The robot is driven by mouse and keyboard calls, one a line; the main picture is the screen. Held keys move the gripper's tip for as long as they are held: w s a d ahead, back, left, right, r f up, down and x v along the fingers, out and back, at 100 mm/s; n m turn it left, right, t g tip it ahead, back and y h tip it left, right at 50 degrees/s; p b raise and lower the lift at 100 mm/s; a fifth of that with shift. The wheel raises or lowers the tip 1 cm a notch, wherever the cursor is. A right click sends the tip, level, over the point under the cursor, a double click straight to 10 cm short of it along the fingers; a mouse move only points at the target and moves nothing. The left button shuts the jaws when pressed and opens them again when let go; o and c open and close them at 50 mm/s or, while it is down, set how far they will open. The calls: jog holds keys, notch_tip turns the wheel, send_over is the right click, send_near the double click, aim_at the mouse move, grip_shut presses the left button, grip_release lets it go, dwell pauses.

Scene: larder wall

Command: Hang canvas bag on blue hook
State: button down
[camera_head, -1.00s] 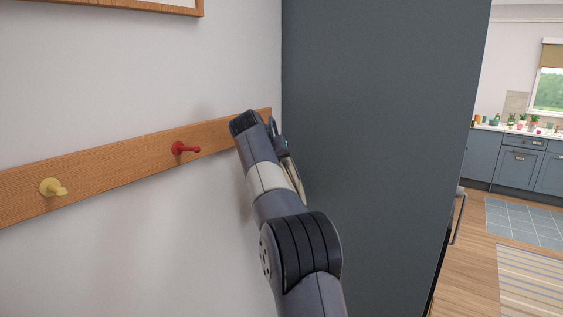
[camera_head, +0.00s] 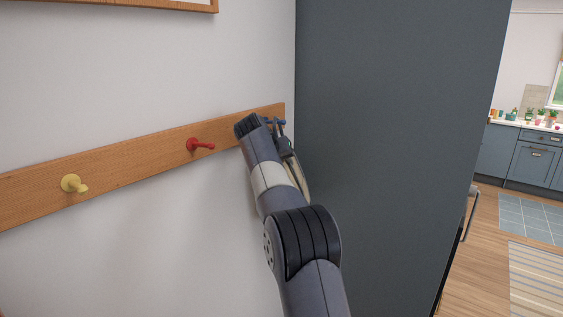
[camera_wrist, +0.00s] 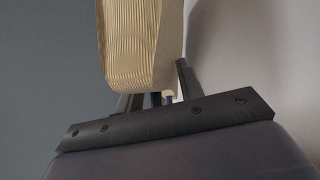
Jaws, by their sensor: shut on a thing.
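The blue hook (camera_head: 282,122) shows at the right end of the wooden rail, partly hidden behind my wrist. My gripper (camera_head: 284,143) is just below and in front of it, mostly hidden by my own arm. The canvas bag shows as a thin beige strip (camera_head: 300,181) beside my wrist. In the wrist view the bag (camera_wrist: 130,45) is a beige ribbed shape in front of the fingers of my gripper (camera_wrist: 158,92), which is shut on it. I cannot tell whether the bag's loop touches the hook.
The wooden rail (camera_head: 125,161) also carries a red hook (camera_head: 200,145) and a yellow hook (camera_head: 74,184), both bare. A tall dark grey cabinet side (camera_head: 390,120) stands close to the right of the rail's end. Open floor (camera_head: 490,245) lies beyond it.

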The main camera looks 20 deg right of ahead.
dwell(0.4)
jog(key=c, duration=0.9)
grip_release()
jog(key=shift+o, duration=0.2)
jog(key=shift+f, duration=0.1)
